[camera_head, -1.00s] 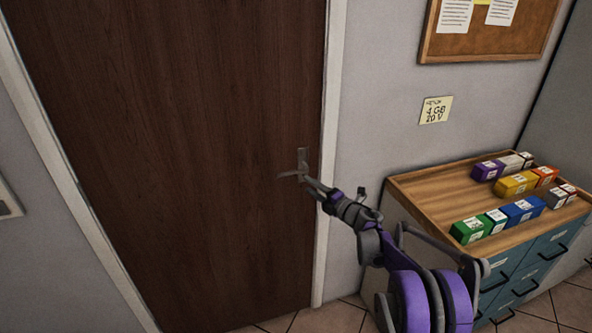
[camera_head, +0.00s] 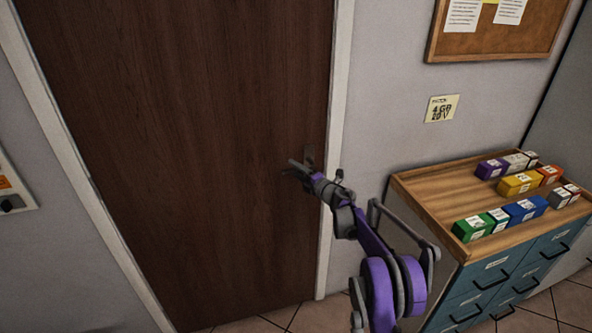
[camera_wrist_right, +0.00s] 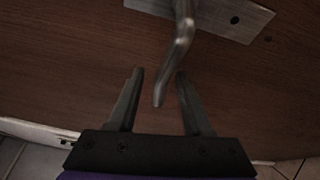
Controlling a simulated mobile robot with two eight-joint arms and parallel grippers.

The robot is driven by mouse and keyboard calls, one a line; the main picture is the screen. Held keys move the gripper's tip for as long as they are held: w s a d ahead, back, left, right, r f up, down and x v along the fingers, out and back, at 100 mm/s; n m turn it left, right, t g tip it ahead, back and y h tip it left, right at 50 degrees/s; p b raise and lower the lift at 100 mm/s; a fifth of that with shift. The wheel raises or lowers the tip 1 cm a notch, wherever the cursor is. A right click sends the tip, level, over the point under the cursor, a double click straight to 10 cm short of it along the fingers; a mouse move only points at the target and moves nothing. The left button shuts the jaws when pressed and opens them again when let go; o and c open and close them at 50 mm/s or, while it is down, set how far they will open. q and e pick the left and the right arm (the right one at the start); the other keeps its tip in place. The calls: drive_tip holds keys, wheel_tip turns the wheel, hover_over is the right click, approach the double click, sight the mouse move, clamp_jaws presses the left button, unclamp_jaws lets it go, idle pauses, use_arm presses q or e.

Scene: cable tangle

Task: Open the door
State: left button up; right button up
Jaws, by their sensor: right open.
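The dark brown wooden door (camera_head: 200,120) stands shut in its white frame in the head view. Its metal handle plate (camera_head: 309,156) shows near the right edge, partly hidden by my right gripper (camera_head: 292,169). In the right wrist view, the curved lever handle (camera_wrist_right: 182,50) comes out from the plate (camera_wrist_right: 235,17), and its free end reaches between the two fingers of my open right gripper (camera_wrist_right: 158,85). The lever looks clear of both fingers; whether anything touches is hard to tell. My left gripper is not in view.
A wooden-topped cabinet (camera_head: 412,190) with blue drawers stands right of the door, holding several coloured boxes. A corkboard (camera_head: 440,48) and a small sign (camera_head: 442,108) hang on the wall. A wall panel (camera_head: 12,190) is at the left. Tiled floor shows below.

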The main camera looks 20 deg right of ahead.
clamp_jaws()
idle(1.3)
